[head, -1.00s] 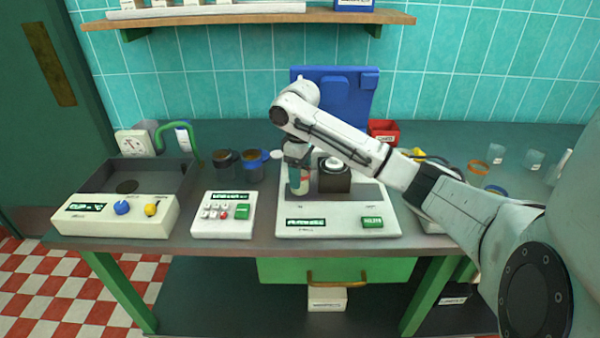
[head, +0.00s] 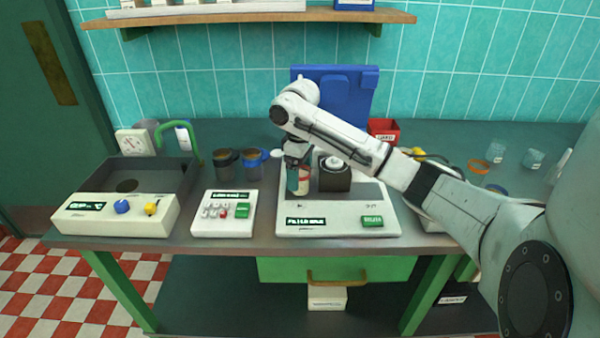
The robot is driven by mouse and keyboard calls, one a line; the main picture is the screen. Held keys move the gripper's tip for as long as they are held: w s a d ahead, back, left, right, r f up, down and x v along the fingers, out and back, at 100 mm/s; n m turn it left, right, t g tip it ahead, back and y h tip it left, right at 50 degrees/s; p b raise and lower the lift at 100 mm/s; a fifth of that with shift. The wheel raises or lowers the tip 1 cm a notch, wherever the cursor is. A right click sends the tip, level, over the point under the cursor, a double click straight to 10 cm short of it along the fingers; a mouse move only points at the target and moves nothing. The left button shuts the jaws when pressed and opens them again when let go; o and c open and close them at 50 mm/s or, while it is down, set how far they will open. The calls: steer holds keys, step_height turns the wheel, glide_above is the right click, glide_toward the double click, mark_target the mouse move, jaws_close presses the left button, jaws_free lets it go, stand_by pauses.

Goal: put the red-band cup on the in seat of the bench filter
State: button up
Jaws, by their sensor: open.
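The bench filter (head: 337,222) is a white unit in the middle of the bench, with a dark block (head: 335,181) and a white cap on top. A pale cup with a reddish band (head: 304,183) is at the left side of the filter, by the left seat label. My gripper (head: 298,182) is open at this cup, its teal finger in front of the cup's left part. The finger hides part of the cup and the left seat, so I cannot tell exactly how the cup's base sits.
A keypad box (head: 224,214) and a sink-like unit (head: 115,216) stand left of the filter. A red bin (head: 383,131) is at the back. Clear cups (head: 533,159) stand at the far right. My arm crosses the right side.

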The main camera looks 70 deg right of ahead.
step_height(320, 180, up, 12)
steer(key=p, duration=0.1)
stand_by(0.4)
